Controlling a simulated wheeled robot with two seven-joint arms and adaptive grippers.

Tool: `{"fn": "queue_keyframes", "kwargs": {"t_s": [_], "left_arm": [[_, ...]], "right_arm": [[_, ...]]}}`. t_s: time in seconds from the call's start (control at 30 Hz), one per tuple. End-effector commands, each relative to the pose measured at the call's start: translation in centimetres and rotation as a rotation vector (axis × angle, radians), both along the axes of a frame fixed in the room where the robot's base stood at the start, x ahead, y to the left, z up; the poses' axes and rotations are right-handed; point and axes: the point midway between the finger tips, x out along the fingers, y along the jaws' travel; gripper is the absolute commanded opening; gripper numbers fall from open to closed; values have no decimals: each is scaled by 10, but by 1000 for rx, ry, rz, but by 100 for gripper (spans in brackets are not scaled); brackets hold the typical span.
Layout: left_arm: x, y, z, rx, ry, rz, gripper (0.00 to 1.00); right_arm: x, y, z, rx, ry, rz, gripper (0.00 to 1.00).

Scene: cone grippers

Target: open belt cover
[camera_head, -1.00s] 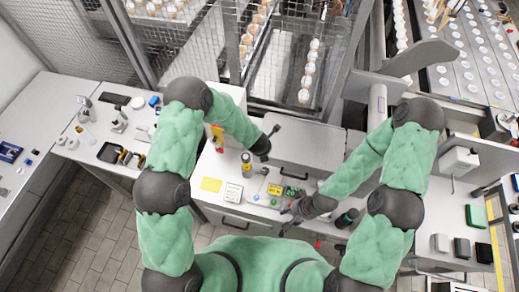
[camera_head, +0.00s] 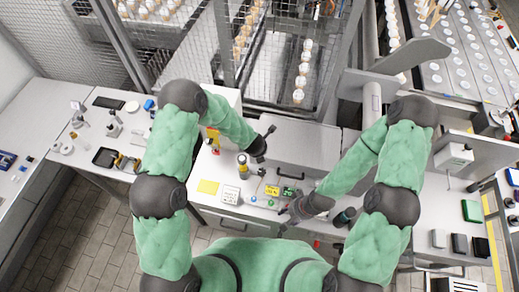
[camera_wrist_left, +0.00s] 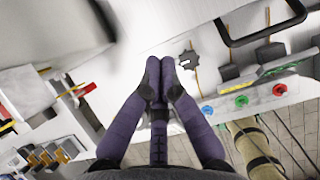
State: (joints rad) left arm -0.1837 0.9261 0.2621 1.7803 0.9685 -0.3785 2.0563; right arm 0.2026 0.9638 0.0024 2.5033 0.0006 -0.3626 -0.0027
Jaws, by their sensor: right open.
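The belt cover appears to be the grey box-like lid (camera_head: 318,143) with a dark bar handle at the back of the worktop, behind the control panel. The black handle (camera_wrist_left: 262,24) shows at upper right in the left wrist view. My left gripper (camera_head: 270,131) is at the cover's left end in the head view. In the left wrist view its two purple fingers (camera_wrist_left: 160,64) are together at the tips, with nothing between them, left of the handle. My right gripper (camera_head: 285,222) is open and empty near the worktop's front edge, below the control panel.
A control panel with coloured buttons (camera_wrist_left: 241,101) and a green display (camera_head: 290,191) lies in front of the cover. A yellow-and-black cylinder (camera_head: 244,165) stands to the left. A mesh fence (camera_head: 205,45) rises behind. A side table (camera_head: 75,170) with tools is at left.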

Motion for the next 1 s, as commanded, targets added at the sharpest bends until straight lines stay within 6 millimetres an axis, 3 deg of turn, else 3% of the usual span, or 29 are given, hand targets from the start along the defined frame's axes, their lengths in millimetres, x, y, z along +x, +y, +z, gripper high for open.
{"fn": "queue_keyframes", "kwargs": {"t_s": [0.47, 1.0], "left_arm": [[-2, 0, 6, 0, -1, -1, 0], [-36, 7, 82, -1, -3, 0, 0]], "right_arm": [[0, 0, 0, 0, 0, 0, 46], [0, 0, 0, 0, 0, 0, 46]]}}
